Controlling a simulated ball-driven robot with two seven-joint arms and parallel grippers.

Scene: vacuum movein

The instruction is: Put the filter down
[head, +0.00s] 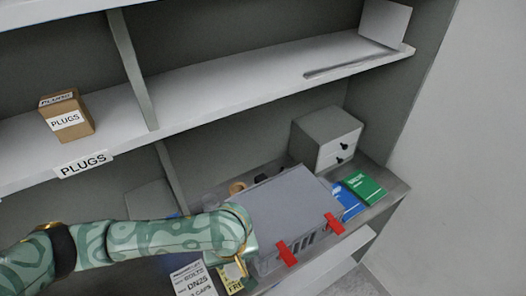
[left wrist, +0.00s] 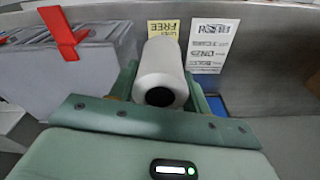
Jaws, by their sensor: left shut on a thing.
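The filter (left wrist: 160,66) is a white cylinder with a dark round hole in its near end, seen in the left wrist view. My left gripper (left wrist: 161,88) is shut on it, with one green finger on each side. In the head view my left arm reaches in from the left, and its hand ends at the front left of a grey box-shaped unit (head: 285,205). The filter is mostly hidden there, and I cannot tell whether it touches a surface. My right gripper is in neither view.
The grey unit has two red latches (head: 287,253). A yellow FREE card (left wrist: 163,29) and a white label sheet (left wrist: 213,46) are near the hand. Green (head: 362,187) and blue boxes and a small drawer cabinet (head: 325,137) stand behind. A shelf with a PLUGS box (head: 68,116) runs above.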

